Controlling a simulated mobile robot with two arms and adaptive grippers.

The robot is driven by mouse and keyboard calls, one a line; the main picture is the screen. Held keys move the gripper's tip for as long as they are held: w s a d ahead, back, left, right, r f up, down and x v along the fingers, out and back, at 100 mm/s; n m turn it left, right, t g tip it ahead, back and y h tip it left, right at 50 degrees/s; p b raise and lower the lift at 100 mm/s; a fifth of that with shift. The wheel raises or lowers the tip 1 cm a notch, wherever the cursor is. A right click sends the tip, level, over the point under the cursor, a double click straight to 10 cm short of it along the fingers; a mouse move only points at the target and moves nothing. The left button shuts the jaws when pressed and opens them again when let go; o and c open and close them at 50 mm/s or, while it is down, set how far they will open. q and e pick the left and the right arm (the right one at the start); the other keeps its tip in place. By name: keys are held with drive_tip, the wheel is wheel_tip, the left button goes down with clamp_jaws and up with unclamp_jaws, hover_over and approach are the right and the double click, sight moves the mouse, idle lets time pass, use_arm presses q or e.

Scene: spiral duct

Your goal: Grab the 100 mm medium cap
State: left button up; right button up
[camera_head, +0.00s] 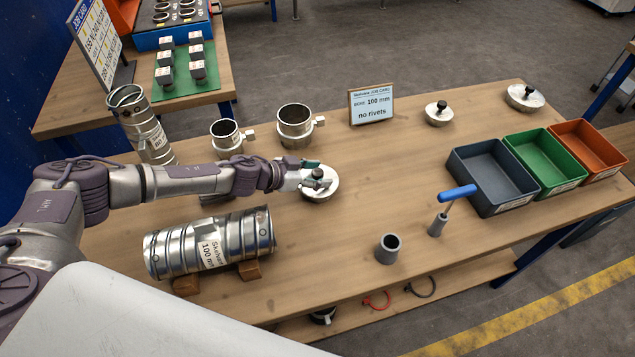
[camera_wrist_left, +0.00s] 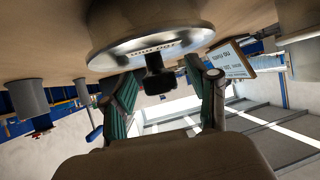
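The medium cap (camera_head: 321,194) is a round silver disc with a black knob, lying on the wooden table near its middle. In the left wrist view the cap (camera_wrist_left: 150,40) fills the top, with a printed label on its rim that I cannot read with certainty. Its black knob (camera_wrist_left: 157,78) sits between my fingers. My left gripper (camera_head: 312,175) is at the cap; in the wrist view its teal-padded fingers (camera_wrist_left: 162,98) are apart, one on each side of the knob, with gaps showing. The gripper hides part of the cap in the head view. My right gripper is not in view.
Two other knobbed caps, a smaller one (camera_head: 438,117) and a larger one (camera_head: 525,98), lie at the back right. A job card (camera_head: 371,105) stands behind. A silver duct (camera_head: 210,243) rests in front of my left arm. A grey bin (camera_head: 490,176) stands right, beside green and orange bins.

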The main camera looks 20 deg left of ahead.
use_arm(q)
clamp_jaws()
drive_tip(key=shift+r, duration=0.15)
